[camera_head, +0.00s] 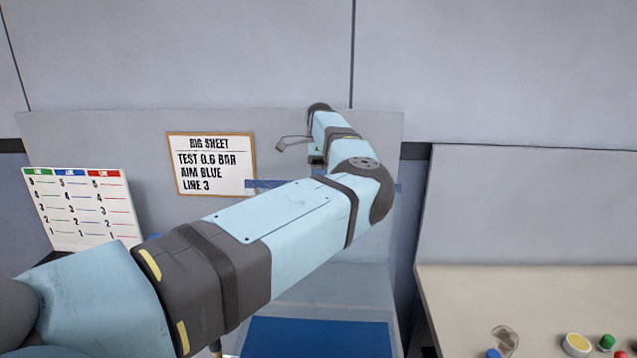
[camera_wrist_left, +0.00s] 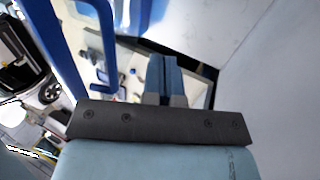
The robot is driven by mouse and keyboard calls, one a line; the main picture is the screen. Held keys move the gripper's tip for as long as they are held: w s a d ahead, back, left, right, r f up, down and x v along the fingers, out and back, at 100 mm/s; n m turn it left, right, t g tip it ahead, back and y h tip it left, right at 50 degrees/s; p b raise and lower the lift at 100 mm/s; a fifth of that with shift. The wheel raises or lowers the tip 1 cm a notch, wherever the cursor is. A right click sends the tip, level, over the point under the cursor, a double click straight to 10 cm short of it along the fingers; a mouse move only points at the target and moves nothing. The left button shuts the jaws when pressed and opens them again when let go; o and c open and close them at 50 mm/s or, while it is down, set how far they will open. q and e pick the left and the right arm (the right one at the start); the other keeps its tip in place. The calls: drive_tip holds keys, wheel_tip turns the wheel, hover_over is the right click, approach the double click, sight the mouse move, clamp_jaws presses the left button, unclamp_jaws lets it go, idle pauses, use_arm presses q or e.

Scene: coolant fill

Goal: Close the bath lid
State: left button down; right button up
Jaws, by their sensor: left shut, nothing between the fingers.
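The bath (camera_head: 320,338) stands low in the middle of the head view, with clear walls and a blue inside. A clear panel with a blue strip (camera_head: 265,184), apparently the bath lid standing raised, rises behind my left arm, which covers much of it. My left arm reaches across to the upper middle; its fingers cannot be made out in the head view. In the left wrist view my left gripper (camera_wrist_left: 164,65) is shut and empty. A blue bar (camera_wrist_left: 78,60) runs left of the fingers; I cannot tell whether it belongs to the lid. My right gripper is out of view.
A rig sheet (camera_head: 211,164) hangs on the grey back panel. A white chart with coloured headings (camera_head: 85,210) stands at the left. The wall is close behind my arm.

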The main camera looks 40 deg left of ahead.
use_arm(q)
drive_tip(key=shift+s+d+r+p, duration=0.15)
drive_tip(key=shift+s+d+p, duration=0.05)
drive_tip(key=shift+s+d, duration=0.4)
drive_tip(key=shift+s+d+r+p, duration=0.2)
drive_tip(key=shift+s+d, duration=0.25)
drive_tip(key=shift+s, duration=0.2)
